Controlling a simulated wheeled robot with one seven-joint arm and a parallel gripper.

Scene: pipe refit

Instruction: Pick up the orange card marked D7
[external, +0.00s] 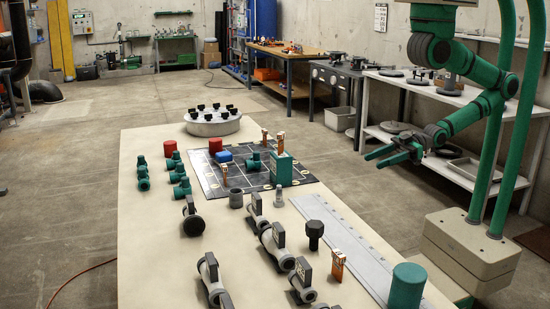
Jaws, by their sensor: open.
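Several orange cards stand on the pale table (152,262). One orange card (338,266) is upright at the front right, beside a long grey ruler-like strip. Another orange card (224,174) stands on the dark grid mat. Two more orange cards, the left one (264,136) and the right one (281,140), show at the mat's far right, near a green block. The markings are too small to read, so I cannot tell which is D7. My gripper (372,158) is open and empty, right of the table and apart from all the cards.
The grey strip (345,245) runs along the table's right side. Grey valves (277,246), a black-headed bolt (314,234) and a green cylinder (407,286) crowd the front. The dark mat (245,181) holds blocks and fittings. A round rack (213,126) stands at the far end.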

